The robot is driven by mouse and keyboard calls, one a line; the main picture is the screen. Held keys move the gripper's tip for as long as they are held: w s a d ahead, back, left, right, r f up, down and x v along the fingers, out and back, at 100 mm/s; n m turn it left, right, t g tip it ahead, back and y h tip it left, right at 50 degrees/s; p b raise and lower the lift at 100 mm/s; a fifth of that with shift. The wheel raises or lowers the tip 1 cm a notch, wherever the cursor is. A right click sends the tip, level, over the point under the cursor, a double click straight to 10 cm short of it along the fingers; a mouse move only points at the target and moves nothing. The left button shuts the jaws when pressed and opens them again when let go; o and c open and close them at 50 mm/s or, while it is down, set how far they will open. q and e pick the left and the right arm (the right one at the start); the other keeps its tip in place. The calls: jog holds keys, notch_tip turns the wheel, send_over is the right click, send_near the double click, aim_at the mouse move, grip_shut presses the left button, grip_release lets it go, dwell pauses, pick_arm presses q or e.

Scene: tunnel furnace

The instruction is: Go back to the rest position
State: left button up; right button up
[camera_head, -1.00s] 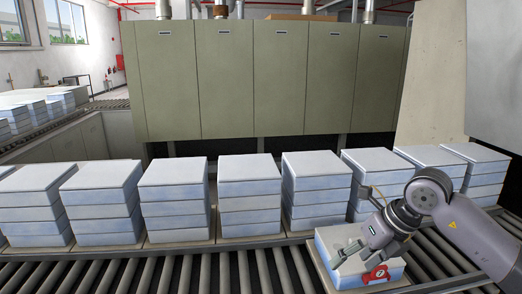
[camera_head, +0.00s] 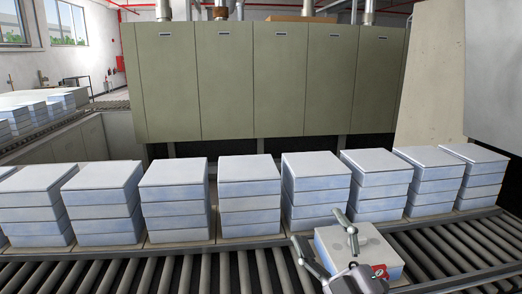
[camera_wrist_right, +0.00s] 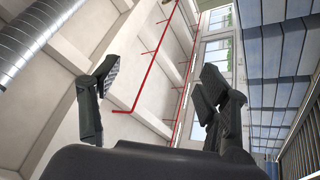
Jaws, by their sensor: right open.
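My right gripper (camera_head: 320,230) is at the lower middle of the head view, its fingers spread and pointing away from me. Nothing is between its fingers. In the right wrist view its open fingers (camera_wrist_right: 157,78) frame only a pale wall and red pipes. It shows in front of and left of a single low block (camera_head: 365,243) with a pale top and bluish sides, on the near roller conveyor. I cannot tell whether gripper and block touch. My left gripper is not in view.
A row of stacked pale blocks (camera_head: 250,188) stands behind the near roller conveyor (camera_head: 190,272). Green cabinets (camera_head: 270,80) stand behind them. The rollers left of my gripper are clear. More stacks (camera_head: 40,107) sit at the far left.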

jog(key=s+d+f+m+g+h, duration=0.2)
jog(key=d+f+m+g+h, duration=0.15)
jog(key=f, duration=0.35)
jog(key=s+d+f+m+g+h, duration=0.2)
jog(key=d+f+m+h, duration=0.15)
jog(key=f, duration=0.35)
jog(key=s+d+f+m+g+h, duration=0.2)
jog(key=s+d+f+m+h, duration=0.15)
jog(key=f, duration=0.35)
jog(key=s+a+f+m+g+y, duration=0.1)
jog(key=s+f+g, duration=0.5)
jog(key=s, duration=0.4)
jog(key=s+a+f+m+g+y, duration=0.15)
jog(key=s+f+g, duration=0.25)
jog(key=s+f, duration=0.45)
jog(key=s+f+g, duration=0.2)
jog(key=s+f, duration=0.1)
jog(key=f, duration=2.4)
jog(key=s+d+f+h, duration=0.1)
jog(key=s+d+f, duration=0.3)
jog(key=s+f, duration=1)
jog(key=shift+s+f+g, duration=0.35)
jog(key=shift+s+f, duration=0.05)
jog(key=shift+s, duration=0.75)
